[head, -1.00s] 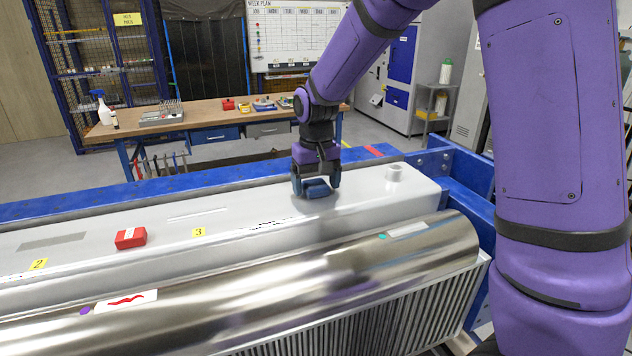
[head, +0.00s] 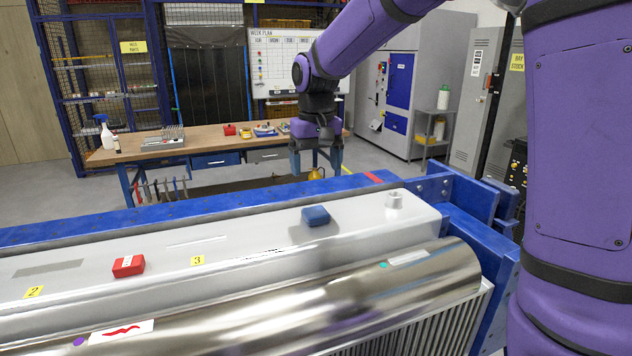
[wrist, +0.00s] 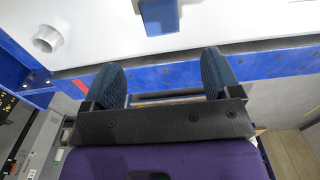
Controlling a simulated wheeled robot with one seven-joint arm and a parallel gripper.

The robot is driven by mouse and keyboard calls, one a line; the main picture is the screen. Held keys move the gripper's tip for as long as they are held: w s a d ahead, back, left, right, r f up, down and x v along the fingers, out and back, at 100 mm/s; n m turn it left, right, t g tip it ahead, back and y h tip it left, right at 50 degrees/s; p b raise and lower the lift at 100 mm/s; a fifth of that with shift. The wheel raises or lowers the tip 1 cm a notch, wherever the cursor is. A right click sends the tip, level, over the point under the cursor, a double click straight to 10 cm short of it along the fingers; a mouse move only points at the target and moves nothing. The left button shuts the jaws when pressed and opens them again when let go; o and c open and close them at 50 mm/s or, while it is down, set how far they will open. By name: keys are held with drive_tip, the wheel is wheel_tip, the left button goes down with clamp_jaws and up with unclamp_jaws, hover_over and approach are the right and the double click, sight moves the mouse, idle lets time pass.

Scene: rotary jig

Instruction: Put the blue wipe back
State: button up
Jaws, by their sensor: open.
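The blue wipe (head: 316,216) is a small blue block lying on top of the light grey casing (head: 240,240), right of the yellow label 3.
A red block (head: 128,266) lies on the casing at the left. A short grey pipe stub (head: 395,200) stands at its right end. A shiny metal cylinder (head: 300,290) runs along the front. A blue frame (head: 180,208) borders the back. A workbench (head: 215,148) stands behind.

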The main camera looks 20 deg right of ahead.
drive_tip(key=s+d+r+t, duration=0.1)
drive_tip(key=s+d+r, duration=0.15)
drive_tip(key=s, duration=0.45)
drive_tip(key=s+d+r+t, duration=0.2)
drive_tip(key=s+r, duration=0.2)
drive_tip(key=s, duration=0.4)
drive_tip(key=s+d+f+t, duration=0.2)
drive_tip(key=s, duration=1.2)
drive_tip(key=shift+d+f, duration=0.15)
drive_tip(key=shift+d, duration=0.05)
drive_tip(key=shift+w, duration=0.1)
